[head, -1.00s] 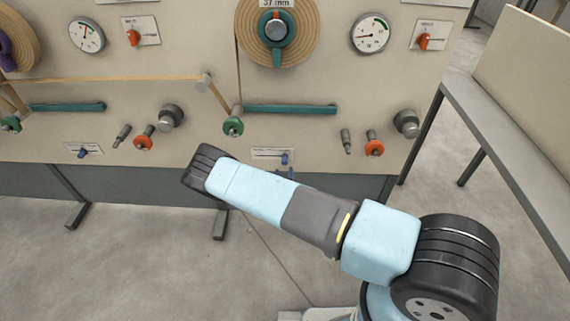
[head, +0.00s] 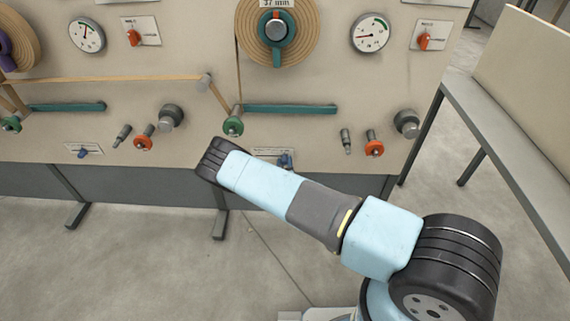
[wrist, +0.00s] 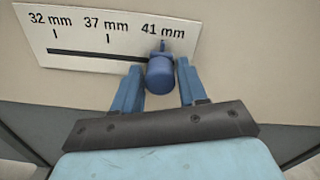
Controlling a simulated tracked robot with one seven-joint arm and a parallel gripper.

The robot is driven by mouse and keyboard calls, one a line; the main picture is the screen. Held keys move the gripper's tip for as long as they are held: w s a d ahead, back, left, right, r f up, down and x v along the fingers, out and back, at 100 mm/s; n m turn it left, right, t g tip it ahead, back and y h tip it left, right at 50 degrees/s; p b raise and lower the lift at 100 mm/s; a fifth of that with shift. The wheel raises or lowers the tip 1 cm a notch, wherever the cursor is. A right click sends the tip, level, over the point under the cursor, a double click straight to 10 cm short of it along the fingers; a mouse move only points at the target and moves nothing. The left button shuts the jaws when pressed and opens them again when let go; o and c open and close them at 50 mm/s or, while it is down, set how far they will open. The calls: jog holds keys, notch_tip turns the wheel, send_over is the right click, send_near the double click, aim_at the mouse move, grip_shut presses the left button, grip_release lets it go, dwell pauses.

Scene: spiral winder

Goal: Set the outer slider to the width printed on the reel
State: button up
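The reel (head: 303,30) at the top of the panel carries a label (head: 277,3) that reads 37 mm. The slider's blue knob (wrist: 161,72) sits at the right end of its slot, below the 41 mm mark on the white scale plate (wrist: 75,68). The plate also shows 32 mm and 37 mm. My gripper (wrist: 160,75) is open, with one blue finger on each side of the knob. I cannot tell whether either finger touches it.
A second slider (head: 83,152) sits on the panel at the left. Teal bars (head: 290,108), a green roller (head: 232,126), an orange knob (head: 374,148) and a grey knob (head: 406,123) stick out above. A grey bench (head: 510,150) stands at the right.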

aim_at(272, 156)
grip_shut()
jog(key=a, duration=0.6)
dwell(0.3)
jog(key=shift+o, duration=1.5)
grip_release()
jog(key=shift+w, duration=0.1)
jog(key=s, duration=1.3)
jog(key=shift+s+a, duration=0.25)
jog(key=shift+s, duration=0.15)
